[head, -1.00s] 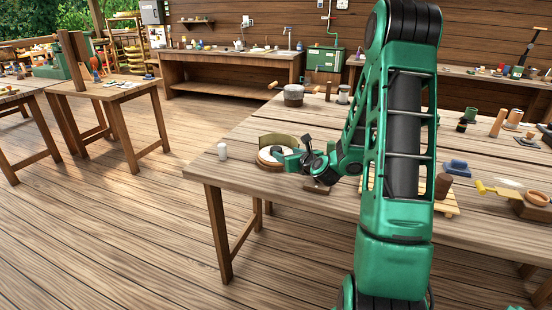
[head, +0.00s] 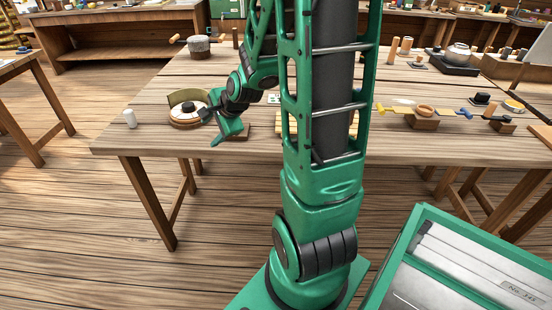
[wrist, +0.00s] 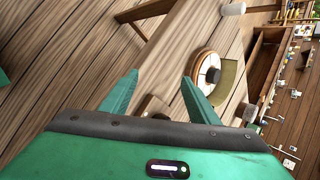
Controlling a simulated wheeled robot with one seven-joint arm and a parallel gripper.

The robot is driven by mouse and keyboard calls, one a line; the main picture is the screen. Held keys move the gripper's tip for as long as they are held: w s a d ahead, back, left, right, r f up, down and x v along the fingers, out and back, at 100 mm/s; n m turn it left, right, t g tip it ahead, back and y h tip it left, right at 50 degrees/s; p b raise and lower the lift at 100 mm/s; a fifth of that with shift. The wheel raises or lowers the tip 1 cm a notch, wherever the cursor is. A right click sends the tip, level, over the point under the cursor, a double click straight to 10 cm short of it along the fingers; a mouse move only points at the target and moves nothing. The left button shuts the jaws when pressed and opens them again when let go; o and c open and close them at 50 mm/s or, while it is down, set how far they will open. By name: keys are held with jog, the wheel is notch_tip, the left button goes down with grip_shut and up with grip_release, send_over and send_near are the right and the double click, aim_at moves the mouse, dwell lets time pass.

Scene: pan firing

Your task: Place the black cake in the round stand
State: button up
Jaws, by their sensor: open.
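The round stand (head: 183,122) is near the left front of the table, a white disc with a wooden rim and an olive curved guard behind it. It also shows in the wrist view (wrist: 204,60), right of centre. A small black piece, apparently the black cake (wrist: 213,75), sits on the white disc near its middle. My gripper (head: 213,127) is open and empty, just right of the stand and toward the table's front edge. Its two green fingers are spread in the wrist view (wrist: 158,92).
A white cylinder (head: 130,119) stands left of the stand near the table corner. A small wooden block (head: 238,131) lies by my gripper. A grey pot (head: 200,47) stands at the back. My arm hides the table's middle; tools lie at the right.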

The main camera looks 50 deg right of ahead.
jog(key=s+a+r+n+g, duration=0.1)
jog(key=s+r+n+g, duration=0.1)
jog(key=s+n, duration=0.3)
jog(key=s+a+r+n+g, duration=0.1)
jog(key=s+n, duration=0.4)
jog(key=s, duration=0.9)
jog(key=s+a+r+n+g, duration=0.1)
jog(key=s+r+n+g, duration=0.2)
jog(key=s, duration=0.7)
jog(key=shift+n+g, duration=0.9)
jog(key=shift+g, duration=0.3)
jog(key=shift+s, duration=0.1)
jog(key=shift+w+f, duration=0.3)
jog(key=shift+w, duration=0.35)
